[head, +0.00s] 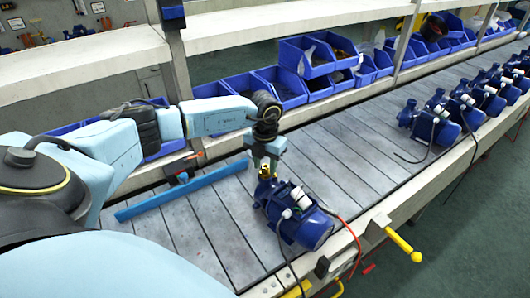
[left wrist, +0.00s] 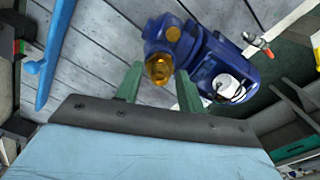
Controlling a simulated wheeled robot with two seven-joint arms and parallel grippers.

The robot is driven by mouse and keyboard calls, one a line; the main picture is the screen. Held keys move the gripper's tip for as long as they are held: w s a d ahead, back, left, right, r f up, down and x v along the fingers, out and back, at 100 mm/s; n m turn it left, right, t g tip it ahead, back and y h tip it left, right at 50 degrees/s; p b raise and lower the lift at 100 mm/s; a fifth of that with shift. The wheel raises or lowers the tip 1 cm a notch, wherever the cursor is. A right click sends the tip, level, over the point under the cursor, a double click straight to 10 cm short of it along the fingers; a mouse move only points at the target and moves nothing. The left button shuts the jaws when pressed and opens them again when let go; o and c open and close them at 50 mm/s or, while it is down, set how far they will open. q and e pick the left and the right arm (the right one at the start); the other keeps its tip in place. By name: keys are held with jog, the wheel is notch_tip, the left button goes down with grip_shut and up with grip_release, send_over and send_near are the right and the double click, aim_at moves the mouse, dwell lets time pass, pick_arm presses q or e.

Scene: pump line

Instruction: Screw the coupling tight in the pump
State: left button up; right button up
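The blue pump (head: 308,228) lies on the slatted conveyor in front of me, with a white capped part on its side. The brass coupling (head: 265,173) sits at the pump's upward port; it also shows in the left wrist view (left wrist: 159,68). My left gripper (head: 267,160) is directly above the port, pointing down. In the left wrist view its two green fingers (left wrist: 159,76) are apart, with the coupling between their tips in the picture and gaps at both sides. The coupling's thread and seating are hidden. My right gripper is not in view.
A long blue bar (head: 180,190) lies on the conveyor (head: 215,245) left of the pump. More pumps (head: 436,124) stand farther right. Blue bins (head: 305,57) line the back. A yellow handle (head: 403,243) sticks out at the front edge. A red cable (head: 352,232) runs beside the pump.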

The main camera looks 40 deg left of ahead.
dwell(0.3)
pick_arm(q)
jog(key=n+p, duration=0.1)
jog(key=n, duration=0.2)
jog(key=shift+r, duration=0.1)
jog(key=shift+n, duration=0.3)
jog(key=shift+p, duration=0.3)
grip_shut()
jog(key=shift+f+m+b, duration=0.25)
jog(key=shift+m+b, duration=0.3)
jog(key=shift+m, duration=0.65)
jog(key=shift+r+m, duration=0.1)
jog(key=shift+m, duration=0.4)
